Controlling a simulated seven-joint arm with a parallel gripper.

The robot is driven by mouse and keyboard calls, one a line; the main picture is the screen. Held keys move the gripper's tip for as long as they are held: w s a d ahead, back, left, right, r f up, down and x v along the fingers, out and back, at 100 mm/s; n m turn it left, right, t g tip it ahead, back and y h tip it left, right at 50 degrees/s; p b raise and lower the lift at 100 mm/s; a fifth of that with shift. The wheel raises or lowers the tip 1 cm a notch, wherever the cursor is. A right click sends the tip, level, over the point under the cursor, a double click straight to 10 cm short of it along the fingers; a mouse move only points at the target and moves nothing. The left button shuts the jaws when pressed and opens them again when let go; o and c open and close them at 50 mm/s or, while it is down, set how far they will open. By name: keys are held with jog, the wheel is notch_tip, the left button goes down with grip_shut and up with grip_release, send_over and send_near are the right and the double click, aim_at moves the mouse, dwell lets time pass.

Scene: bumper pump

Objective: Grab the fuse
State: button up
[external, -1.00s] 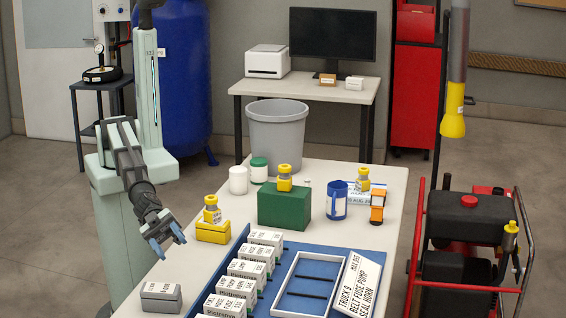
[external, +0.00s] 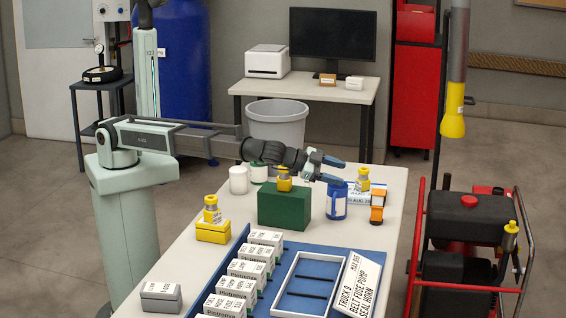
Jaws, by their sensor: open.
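A row of white labelled boxes (external: 247,269) stands along the left side of the blue mat on the table. Their print is too small to read surely, so I cannot tell which one is the fuse. An open white tray (external: 280,303) with dark dividers lies to their right. A white sign (external: 355,285) leaning beside the tray lists BELT, FUSE, PUMP, SEAL and HORN. My gripper (external: 337,171) is open and empty.
A green block (external: 284,208) carries a yellow-capped bottle. A yellow box (external: 213,231) with another bottle and a grey box (external: 161,297) sit at the left edge.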

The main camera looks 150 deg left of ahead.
jog(key=s+a+f+n+g, duration=0.1)
jog(key=s+a+f+n, duration=0.1)
jog(key=s+a, duration=0.2)
jog(key=s+a+f+n+g+h, duration=0.1)
jog(key=s+a+f+n, duration=0.1)
jog(key=s+a, duration=0.2)
jog(key=s+a+f+n+g, duration=0.2)
jog(key=s+a, duration=0.2)
jog(key=s, duration=0.2)
jog(key=shift+a+f+h, duration=0.15)
jog(key=shift+a+h, duration=0.2)
jog(key=shift+h, duration=0.05)
jog(key=s+a+f+n+g+h, duration=0.1)
jog(key=s+a+f+n+h, duration=0.15)
jog(key=s, duration=0.35)
jog(key=s+a+f+n+g+h, duration=0.1)
jog(key=s+a+f+n, duration=0.1)
jog(key=s+a, duration=0.35)
jog(key=r+h, duration=0.1)
jog(key=h, duration=0.6)
send_over(305, 183)
jog(key=shift+n+g, duration=0.25)
jog(key=shift+g, duration=0.15)
jog(key=shift+s+a+f, duration=0.15)
jog(key=shift+f, duration=2.1)
jog(key=shift+s+a+f, duration=0.15)
jog(key=shift+f, duration=2.05)
jog(key=shift+s+a+f, duration=0.15)
jog(key=shift+f, duration=2.1)
grip_shut()
